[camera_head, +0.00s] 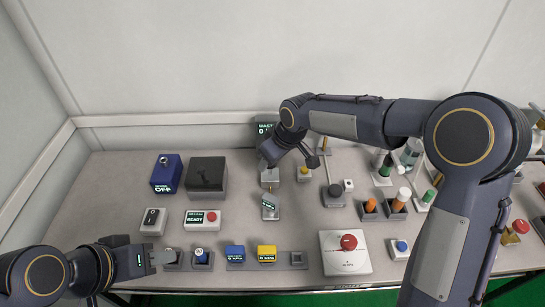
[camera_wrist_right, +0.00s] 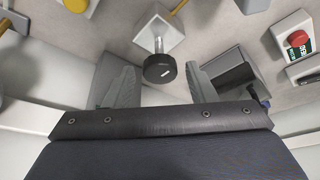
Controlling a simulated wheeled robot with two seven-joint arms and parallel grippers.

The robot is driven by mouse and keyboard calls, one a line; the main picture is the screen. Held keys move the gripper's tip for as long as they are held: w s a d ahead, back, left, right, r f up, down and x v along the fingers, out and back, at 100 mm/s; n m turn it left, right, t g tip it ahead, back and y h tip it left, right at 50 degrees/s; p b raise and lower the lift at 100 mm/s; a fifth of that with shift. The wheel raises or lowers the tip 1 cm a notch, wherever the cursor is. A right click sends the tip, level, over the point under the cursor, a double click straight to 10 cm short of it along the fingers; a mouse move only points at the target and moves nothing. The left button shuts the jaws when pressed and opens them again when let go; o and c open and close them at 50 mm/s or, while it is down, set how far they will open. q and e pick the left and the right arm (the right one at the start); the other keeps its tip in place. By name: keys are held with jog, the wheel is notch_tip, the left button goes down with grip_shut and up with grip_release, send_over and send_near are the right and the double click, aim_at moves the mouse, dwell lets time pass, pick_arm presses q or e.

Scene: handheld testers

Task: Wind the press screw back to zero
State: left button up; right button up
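In the right wrist view a black round knob (camera_wrist_right: 159,69) sits on a silver shaft rising from a light grey block (camera_wrist_right: 160,35); I take it to be the press screw. My right gripper (camera_wrist_right: 160,88) is open, with one finger on each side of the knob and a visible gap on both sides. In the head view my right gripper (camera_head: 270,156) is at the back of the table, above a small grey block (camera_head: 269,175), and hides the knob. A dark display (camera_head: 264,129) behind it is partly covered. My left gripper (camera_head: 163,257) is low at the front left, its opening unclear.
A blue box (camera_head: 166,174) and a black box (camera_head: 207,176) stand left of the right gripper. A tilted display (camera_head: 270,207) stands in front of it. Small switch units line the front edge.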

jog(key=shift+v, duration=3.9)
jog(key=s+d+r+m+t+p, duration=0.1)
jog(key=s+d+r+m+p, duration=0.2)
jog(key=s+d, duration=0.35)
jog(key=s+d+r+m+p, duration=0.1)
jog(key=s+d+r+m, duration=0.1)
jog(key=s+d+r, duration=0.4)
jog(key=s+d+f+m+p, duration=0.1)
jog(key=s+m, duration=0.1)
jog(key=s, duration=0.3)
jog(key=s+d+f+m+t+p, duration=0.1)
jog(key=s+d+m, duration=0.1)
jog(key=s, duration=0.3)
jog(key=s+d+f+m+p, duration=0.1)
jog(key=s+m, duration=0.1)
jog(key=s, duration=0.3)
jog(key=shift+s+d+t+y, duration=0.25)
jog(key=shift+d+t+y, duration=0.05)
jog(key=shift+d, duration=0.1)
